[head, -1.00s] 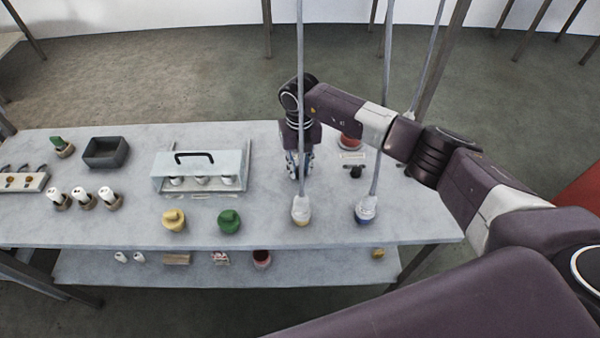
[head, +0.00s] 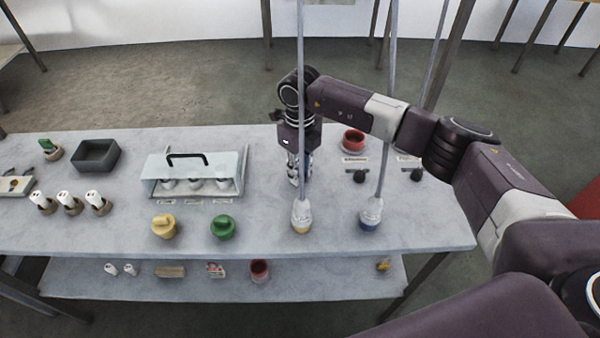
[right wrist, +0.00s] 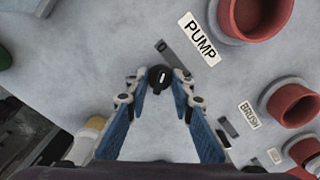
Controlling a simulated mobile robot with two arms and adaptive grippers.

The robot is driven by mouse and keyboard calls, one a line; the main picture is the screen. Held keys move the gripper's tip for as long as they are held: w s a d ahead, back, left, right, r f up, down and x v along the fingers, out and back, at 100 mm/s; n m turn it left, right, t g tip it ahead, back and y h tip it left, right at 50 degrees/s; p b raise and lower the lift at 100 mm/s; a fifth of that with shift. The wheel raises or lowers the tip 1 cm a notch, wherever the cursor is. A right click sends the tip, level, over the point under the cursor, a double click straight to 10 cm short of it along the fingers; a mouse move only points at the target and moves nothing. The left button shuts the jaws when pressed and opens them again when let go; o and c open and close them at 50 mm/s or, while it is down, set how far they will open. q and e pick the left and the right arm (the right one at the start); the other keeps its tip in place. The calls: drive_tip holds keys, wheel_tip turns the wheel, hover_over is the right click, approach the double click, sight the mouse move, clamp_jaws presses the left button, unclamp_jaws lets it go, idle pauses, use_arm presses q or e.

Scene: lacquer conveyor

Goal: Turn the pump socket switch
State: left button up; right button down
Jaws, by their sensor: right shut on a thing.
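The pump switch (right wrist: 160,78) is a small black round knob with a white mark, below the PUMP label (right wrist: 199,39) in the right wrist view. A red round socket (right wrist: 255,14) is beside that label. My right gripper (right wrist: 159,84) has its blue-padded fingers around the knob, shut on it. In the head view my right gripper (head: 298,172) points down at the table (head: 270,238), and its arm and fingers hide the pump switch. My left gripper is not in view.
A second red socket (head: 353,139) with a label and black knob (head: 360,176) stands to the right. Hanging rods end in a yellow-based (head: 301,218) and a blue-based piece (head: 371,214) in front. A clear-covered box (head: 195,165) and green knob (head: 222,228) are left.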

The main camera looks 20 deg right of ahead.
idle(0.3)
drive_tip(key=c, duration=1.7)
unclamp_jaws()
drive_tip(key=shift+o, duration=0.2)
drive_tip(key=shift+r, duration=0.15)
wheel_tip(320, 180, up, 12)
